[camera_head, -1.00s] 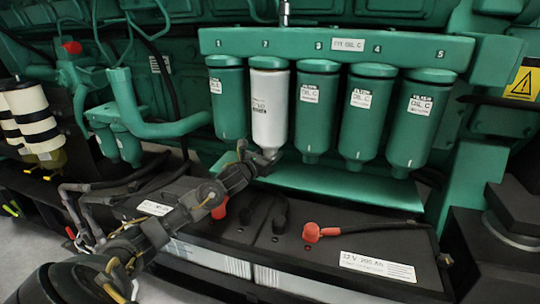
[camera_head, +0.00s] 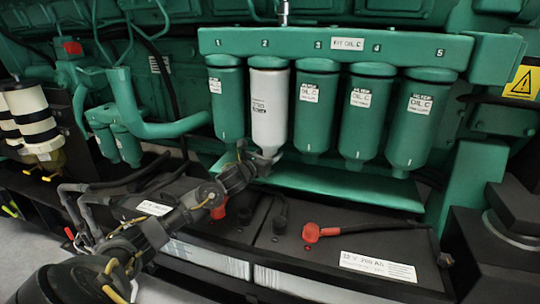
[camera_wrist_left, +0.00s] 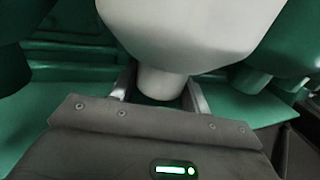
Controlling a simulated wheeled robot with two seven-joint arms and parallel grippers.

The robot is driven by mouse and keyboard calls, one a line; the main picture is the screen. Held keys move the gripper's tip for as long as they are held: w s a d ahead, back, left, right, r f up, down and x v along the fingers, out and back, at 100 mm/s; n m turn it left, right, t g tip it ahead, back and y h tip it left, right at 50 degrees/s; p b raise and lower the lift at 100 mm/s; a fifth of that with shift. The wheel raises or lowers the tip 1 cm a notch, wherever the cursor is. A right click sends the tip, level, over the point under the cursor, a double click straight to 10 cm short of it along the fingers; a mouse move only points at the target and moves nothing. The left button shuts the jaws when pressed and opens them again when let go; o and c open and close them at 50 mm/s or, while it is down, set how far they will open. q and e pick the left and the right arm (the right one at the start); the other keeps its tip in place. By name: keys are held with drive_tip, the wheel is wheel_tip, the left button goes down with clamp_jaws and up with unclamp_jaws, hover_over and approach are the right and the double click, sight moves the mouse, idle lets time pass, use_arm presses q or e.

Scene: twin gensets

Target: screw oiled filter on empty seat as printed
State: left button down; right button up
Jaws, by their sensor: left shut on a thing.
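A white filter (camera_head: 270,108) hangs upright under position 2 of the green filter header (camera_head: 335,47), between green filters. Its top meets the underside of the header; whether it is threaded in cannot be told. My left gripper (camera_head: 262,158) is shut on the narrow lower end of the white filter from below. In the left wrist view the white filter (camera_wrist_left: 195,35) fills the top, and its narrow end (camera_wrist_left: 160,84) sits between the two fingers of the gripper (camera_wrist_left: 158,92). A label on the header (camera_head: 347,43) reads "FIT OIL C". My right gripper is not in view.
Green filters hang at position 1 (camera_head: 226,100) and position 3 (camera_head: 316,110), close on both sides, with more at the right. A green ledge (camera_head: 340,186) runs below them. Batteries with a red terminal cap (camera_head: 311,232) lie in front. Black-and-cream cylinders (camera_head: 32,115) stand at far left.

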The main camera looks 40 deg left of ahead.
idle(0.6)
use_arm(q)
drive_tip(key=shift+d+f+n+y+b, duration=0.2)
drive_tip(key=shift+n+y+b, duration=0.4)
drive_tip(key=shift+y, duration=0.4)
drive_tip(key=shift+n+g+y+b, duration=0.3)
drive_tip(key=shift+n+y+b, duration=0.35)
drive_tip(key=shift+y, duration=0.25)
drive_tip(key=shift+a+r+y, duration=0.1)
drive_tip(key=shift+r+y, duration=0.05)
drive_tip(key=shift+y, duration=0.15)
drive_tip(key=shift+r, duration=0.1)
drive_tip(key=c, duration=0.6)
unclamp_jaws()
